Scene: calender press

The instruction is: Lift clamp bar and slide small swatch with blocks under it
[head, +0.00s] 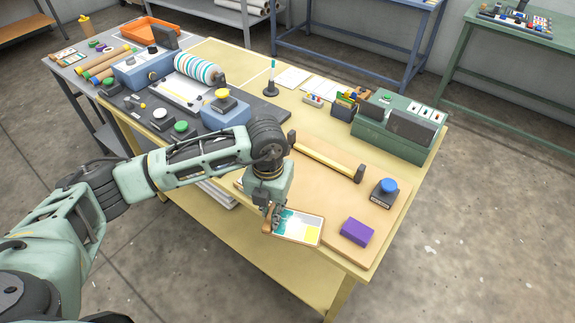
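The clamp bar (330,161) is a yellow bar with dark end pieces. It lies across a tan board (400,215) on the yellow table. The small swatch (302,229), with white, teal and yellow blocks of colour, lies near the board's front edge. My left gripper (272,218) points down at the swatch's left end, in front of the bar. Its fingers are small and partly hidden, so I cannot tell whether they are open or touching the swatch. My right gripper is not in view.
A purple block (356,232) and a blue-topped button (384,193) sit on the board's right side. A green control box (400,128) stands behind. A striped roller (199,68) and button boxes are at the back left. The board between bar and purple block is clear.

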